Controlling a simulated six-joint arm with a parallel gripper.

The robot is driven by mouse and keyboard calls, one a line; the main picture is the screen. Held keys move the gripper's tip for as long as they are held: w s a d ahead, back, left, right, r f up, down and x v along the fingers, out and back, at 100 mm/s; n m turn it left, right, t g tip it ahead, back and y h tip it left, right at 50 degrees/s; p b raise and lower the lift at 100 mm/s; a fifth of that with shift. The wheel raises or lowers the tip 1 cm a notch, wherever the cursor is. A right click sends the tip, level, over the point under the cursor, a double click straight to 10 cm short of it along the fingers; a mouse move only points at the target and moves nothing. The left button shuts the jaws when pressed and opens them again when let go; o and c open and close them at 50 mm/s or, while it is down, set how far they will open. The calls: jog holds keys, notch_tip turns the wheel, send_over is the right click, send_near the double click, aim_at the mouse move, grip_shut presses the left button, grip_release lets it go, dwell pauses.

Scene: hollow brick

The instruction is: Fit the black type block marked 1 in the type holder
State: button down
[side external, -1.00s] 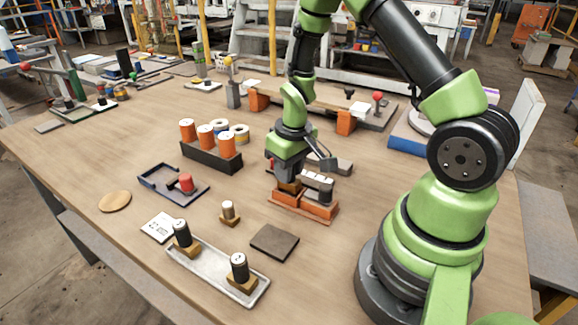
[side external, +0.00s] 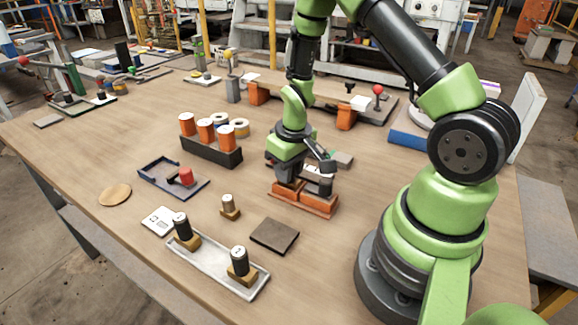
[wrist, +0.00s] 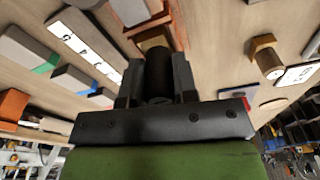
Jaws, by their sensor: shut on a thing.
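My gripper (side external: 287,178) is shut on a black type block, low over the left part of the orange-brown type holder (side external: 318,209). In the wrist view the black block (wrist: 158,75) sits between the fingers, with its brass-coloured base (wrist: 154,38) beyond them at the holder. Its mark is hidden, and I cannot tell whether the base is fully seated. Another dark block (side external: 325,186) stands in the holder's right part, beside the held one. Two black type blocks, a left one (side external: 182,227) and a right one (side external: 238,260), stand on brass bases in the metal tray (side external: 207,270).
A small brass-based block (side external: 229,206) and a dark flat plate (side external: 274,235) lie in front of the holder. A numbered strip (wrist: 85,47) lies near the holder.

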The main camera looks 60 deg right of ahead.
jog(key=shift+f, duration=0.2)
jog(key=c, duration=0.8)
grip_release()
jog(key=r, duration=0.6)
jog(key=s+r, duration=0.1)
jog(key=r, duration=0.3)
jog(key=shift+s+a, duration=0.1)
jog(key=shift+f, duration=0.1)
jog(key=s+a+r+m+t+y, duration=0.1)
jog(key=s+a+r+t, duration=0.2)
jog(key=s+a+r, duration=0.2)
jog(key=s+a+r+t+y, duration=0.1)
jog(key=s+a+r, duration=0.5)
jog(key=r, duration=0.6)
jog(key=shift+s+r+m+t, duration=0.2)
jog(key=shift+s+m+t, duration=0.2)
jog(key=shift+s+t, duration=0.5)
